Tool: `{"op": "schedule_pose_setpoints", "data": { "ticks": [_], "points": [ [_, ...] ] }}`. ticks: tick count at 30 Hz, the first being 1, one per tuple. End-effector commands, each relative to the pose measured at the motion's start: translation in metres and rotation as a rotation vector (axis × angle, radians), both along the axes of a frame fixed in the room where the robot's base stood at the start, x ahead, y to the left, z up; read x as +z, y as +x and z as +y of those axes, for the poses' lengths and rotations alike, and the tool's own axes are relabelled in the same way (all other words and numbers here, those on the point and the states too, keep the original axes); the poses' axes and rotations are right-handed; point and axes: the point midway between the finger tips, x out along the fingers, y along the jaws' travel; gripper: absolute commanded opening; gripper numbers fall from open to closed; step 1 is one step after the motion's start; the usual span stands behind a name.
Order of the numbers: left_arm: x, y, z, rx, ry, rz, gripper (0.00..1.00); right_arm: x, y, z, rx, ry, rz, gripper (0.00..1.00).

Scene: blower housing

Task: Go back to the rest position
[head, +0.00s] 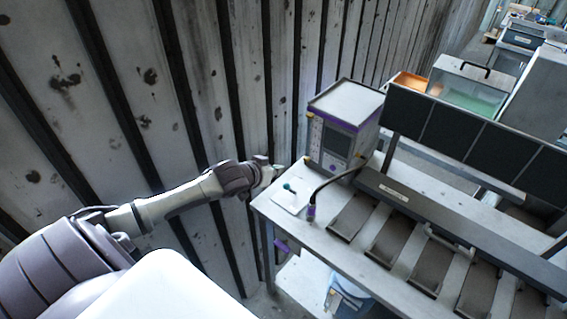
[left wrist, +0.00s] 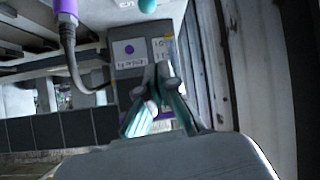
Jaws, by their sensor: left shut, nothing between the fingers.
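My left arm reaches in from the left in the head view. Its gripper (head: 276,170) is near the far left corner of the workbench (head: 274,212), beside the grey and purple control box (head: 343,122). In the left wrist view the gripper (left wrist: 160,72) has its fingers together with nothing between them. The control box (left wrist: 130,48) shows behind the fingers there. I cannot tell how far the gripper is from the bench edge. My right gripper is not in view.
A small teal-tipped tool (head: 290,188) lies on a white plate on the bench. A cable with a purple end (head: 311,211) stands near it. Dark slots (head: 390,240) line the bench.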

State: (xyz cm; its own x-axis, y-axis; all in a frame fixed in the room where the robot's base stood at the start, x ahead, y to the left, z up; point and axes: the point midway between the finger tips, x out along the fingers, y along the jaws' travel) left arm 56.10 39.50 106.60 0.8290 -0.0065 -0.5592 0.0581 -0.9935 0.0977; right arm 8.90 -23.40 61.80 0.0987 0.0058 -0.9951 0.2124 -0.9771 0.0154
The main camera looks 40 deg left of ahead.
Motion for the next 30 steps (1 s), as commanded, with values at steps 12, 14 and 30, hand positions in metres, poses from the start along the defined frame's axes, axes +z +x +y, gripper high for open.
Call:
{"op": "schedule_pose_setpoints", "data": {
  "ticks": [12,14,30],
  "points": [
    [-0.022,-0.024,-0.036,-0.039,0.014,0.064,0.0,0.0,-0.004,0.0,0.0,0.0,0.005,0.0],
    [-0.035,-0.045,-0.063,-0.07,0.028,0.114,0.0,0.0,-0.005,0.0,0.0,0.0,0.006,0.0],
    [-0.042,-0.24,-0.183,-0.223,0.151,0.524,0.0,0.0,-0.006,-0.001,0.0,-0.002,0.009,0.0]
  ]
}}
